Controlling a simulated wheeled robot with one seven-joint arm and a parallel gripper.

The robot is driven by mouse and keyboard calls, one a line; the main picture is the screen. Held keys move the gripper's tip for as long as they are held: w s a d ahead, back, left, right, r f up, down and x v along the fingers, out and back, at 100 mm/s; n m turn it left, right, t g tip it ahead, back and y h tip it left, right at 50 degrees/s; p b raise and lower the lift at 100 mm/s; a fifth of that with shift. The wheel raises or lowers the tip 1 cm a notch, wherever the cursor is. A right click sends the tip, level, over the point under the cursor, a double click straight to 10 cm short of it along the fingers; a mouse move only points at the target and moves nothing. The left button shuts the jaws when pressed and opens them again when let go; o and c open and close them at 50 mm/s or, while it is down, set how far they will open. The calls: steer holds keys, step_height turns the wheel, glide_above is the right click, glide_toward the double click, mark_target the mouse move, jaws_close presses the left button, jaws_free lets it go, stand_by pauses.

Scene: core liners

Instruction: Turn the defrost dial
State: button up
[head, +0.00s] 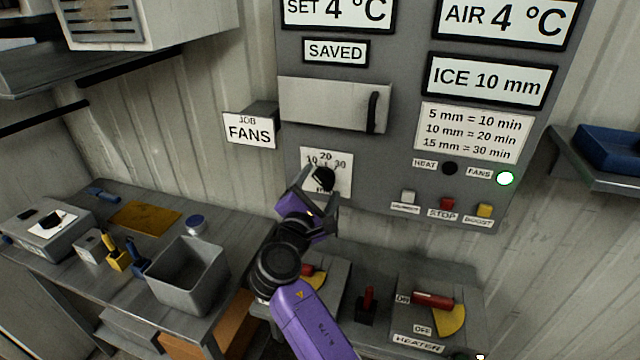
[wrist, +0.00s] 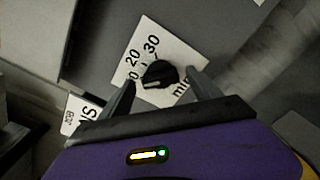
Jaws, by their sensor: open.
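The defrost dial is a black knob (head: 323,180) on a white plate marked 10, 20, 30 and min, low on the grey control panel (head: 400,185). In the wrist view the knob (wrist: 159,74) lies between the two fingers, with a small gap visible on either side. My gripper (head: 316,184) is open in front of the dial; it also shows in the wrist view (wrist: 161,80). A pale mark shows on the knob's lower-left side in the wrist view, but its exact setting is hard to tell. The panel's ice display (head: 490,82) reads 10 mm.
A chart (head: 473,132) gives 10 mm = 20 min. The FANS lamp (head: 506,178) is lit, the HEAT lamp (head: 450,168) dark. White, red and yellow buttons sit below. A FANS job sign (head: 249,129) projects left of the dial. A bench with a grey bin (head: 187,276) stands lower left.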

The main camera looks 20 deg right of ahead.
steer(key=shift+w+d, duration=0.1)
steer(key=c, duration=1.4)
steer(key=shift+f, duration=0.1)
